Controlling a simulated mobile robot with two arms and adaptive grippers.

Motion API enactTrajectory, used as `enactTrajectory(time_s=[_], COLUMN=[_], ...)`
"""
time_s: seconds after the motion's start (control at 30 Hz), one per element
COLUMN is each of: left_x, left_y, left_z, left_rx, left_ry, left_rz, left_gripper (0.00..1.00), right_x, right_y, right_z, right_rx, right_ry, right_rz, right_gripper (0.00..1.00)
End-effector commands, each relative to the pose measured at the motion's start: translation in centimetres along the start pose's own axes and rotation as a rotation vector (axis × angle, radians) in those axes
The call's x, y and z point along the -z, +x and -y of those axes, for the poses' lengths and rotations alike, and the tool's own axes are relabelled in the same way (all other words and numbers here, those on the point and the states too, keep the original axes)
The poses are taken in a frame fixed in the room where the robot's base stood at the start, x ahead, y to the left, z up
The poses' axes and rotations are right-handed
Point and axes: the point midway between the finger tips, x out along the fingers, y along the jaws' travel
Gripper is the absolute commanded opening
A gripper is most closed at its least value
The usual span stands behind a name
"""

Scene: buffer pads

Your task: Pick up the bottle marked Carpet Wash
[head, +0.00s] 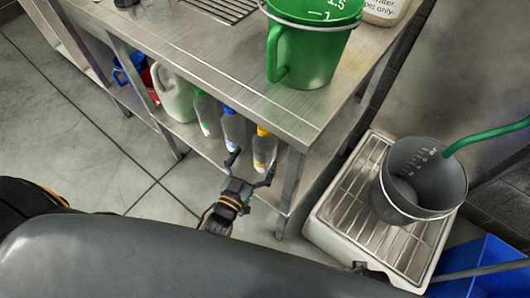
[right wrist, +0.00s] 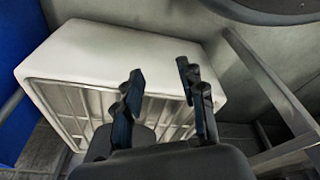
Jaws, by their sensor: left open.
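Several bottles stand on the low shelf under the steel table in the head view: one with a green cap (head: 206,113), one with a blue cap (head: 233,131), and one with a yellow cap (head: 264,151). Their labels are too small to read, so I cannot tell which is marked Carpet Wash. My left gripper (head: 253,163) is open in front of the blue-capped and yellow-capped bottles, its fingers spread and nothing held. I cannot tell whether a finger touches a bottle. My right gripper (right wrist: 160,82) is open and empty in the right wrist view, in front of a white sink.
The table (head: 215,75) edge overhangs the shelf, and a table leg (head: 291,180) stands right of the yellow-capped bottle. A white jug (head: 173,95) stands farther left. A green bucket (head: 305,55) is on top. The white sink (head: 327,222) holds a grey bucket (head: 420,180).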

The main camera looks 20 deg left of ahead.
Motion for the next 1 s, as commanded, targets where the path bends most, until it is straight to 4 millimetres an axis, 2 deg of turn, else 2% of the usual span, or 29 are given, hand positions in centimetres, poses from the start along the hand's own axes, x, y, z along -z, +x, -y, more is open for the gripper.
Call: enactTrajectory(time_s=[0.27, 0.53, 0.83, 0.87, 1.0], left_x=[-0.1, -0.2, -0.1, -0.1, -0.1], left_y=[2.3, 6.1, 6.7, 6.7, 6.7], left_z=[0.0, 0.0, 0.0, 0.0, 0.0], left_rx=[0.0, 0.0, 0.0, 0.0, 0.0], left_ry=[-0.002, -0.002, -0.001, -0.001, -0.001], left_rz=[0.0, 0.001, 0.003, 0.003, 0.003], left_gripper=[0.96, 0.96, 0.96, 0.92, 0.64], right_x=[0.5, 1.8, 1.9, 1.9, 1.9], right_y=[-0.6, -2.3, -2.6, -2.6, -2.6], right_z=[0.0, -0.1, -0.2, -0.2, -0.1], right_rx=[0.0, -0.002, -0.002, -0.002, -0.002], right_ry=[0.001, 0.003, 0.003, 0.003, 0.003], right_rz=[-0.004, -0.018, -0.017, -0.017, -0.017], right_gripper=[0.4, 0.4, 0.4, 0.4, 0.4])
